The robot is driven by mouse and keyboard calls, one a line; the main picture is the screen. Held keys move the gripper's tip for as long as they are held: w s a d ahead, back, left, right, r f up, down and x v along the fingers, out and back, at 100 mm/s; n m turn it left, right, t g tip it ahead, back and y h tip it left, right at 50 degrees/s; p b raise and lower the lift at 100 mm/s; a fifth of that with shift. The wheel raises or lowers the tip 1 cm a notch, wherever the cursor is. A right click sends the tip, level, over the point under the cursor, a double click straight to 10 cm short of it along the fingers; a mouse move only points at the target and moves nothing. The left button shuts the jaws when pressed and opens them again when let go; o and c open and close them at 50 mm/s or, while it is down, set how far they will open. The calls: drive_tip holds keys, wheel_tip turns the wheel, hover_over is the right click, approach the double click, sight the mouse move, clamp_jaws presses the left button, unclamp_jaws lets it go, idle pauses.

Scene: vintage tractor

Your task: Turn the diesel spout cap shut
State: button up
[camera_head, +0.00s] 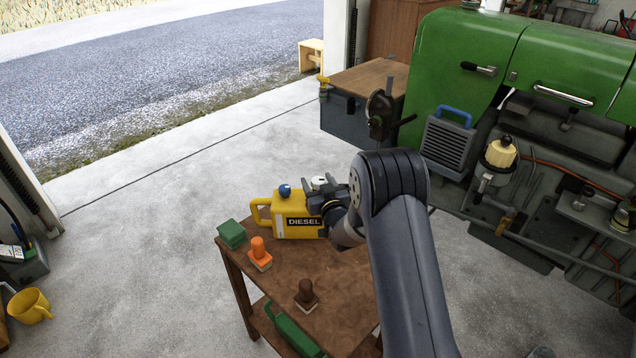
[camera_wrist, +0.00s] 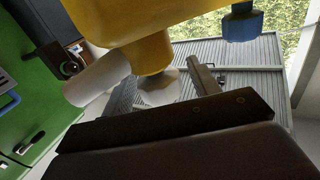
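The yellow diesel can (camera_head: 295,224) stands upright at the back of the small brown table, with a DIESEL label and a blue cap (camera_head: 285,190) on top. In the wrist view the can's yellow body (camera_wrist: 130,28) fills the top, with the blue cap (camera_wrist: 242,22) at upper right. A white cylindrical spout piece (camera_wrist: 98,80) and a pale faceted piece (camera_wrist: 158,86) show below it; I cannot tell for sure which is the spout cap. My gripper (camera_head: 322,202) is at the can's right side. Its fingers look apart, with the pale piece between them; contact is unclear.
The brown table (camera_head: 332,276) also bears a green block (camera_head: 231,234), an orange stamp-like piece (camera_head: 259,252) and a dark brown one (camera_head: 306,292). The green tractor (camera_head: 470,65) stands at the right. Concrete floor at left is mostly clear, with a yellow mug (camera_head: 28,305).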

drive_tip(key=c, duration=1)
drive_tip(key=shift+o, duration=0.2)
drive_tip(key=shift+f+m+h+b, duration=0.15)
drive_tip(key=shift+m+h+b, duration=0.25)
drive_tip(key=shift+b, duration=0.55)
drive_tip(key=shift+f+h+b, duration=0.1)
drive_tip(key=shift+h+b, duration=0.3)
drive_tip(key=shift+b, duration=0.15)
drive_tip(key=shift+a+m+t+h+b, duration=0.1)
drive_tip(key=shift+m+t+h+b, duration=0.2)
drive_tip(key=shift+m+h+b, duration=0.55)
drive_tip(key=m+h+b, duration=0.1)
drive_tip(key=h, duration=0.1)
drive_tip(key=m+h+b, duration=0.1)
drive_tip(key=h, duration=0.1)
drive_tip(key=shift+r+m+h, duration=0.2)
drive_tip(key=shift+m+h, duration=0.05)
drive_tip(key=shift+r+m+g+h+p, duration=0.15)
drive_tip(key=shift+m+g+h, duration=0.3)
drive_tip(key=shift+m+h, duration=0.6)
drive_tip(key=shift+f+m+g+h+p, duration=0.15)
drive_tip(key=shift+m+g+h, duration=0.35)
drive_tip(key=shift+h, duration=0.9)
drive_tip(key=shift+r+m+g+h+p, duration=0.1)
drive_tip(key=shift+m+g+h+p, duration=0.2)
drive_tip(key=shift+m+h, duration=0.8)
drive_tip(key=shift+d+g+h, duration=0.2)
drive_tip(key=shift+g+h, duration=0.05)
drive_tip(key=shift+h, duration=0.3)
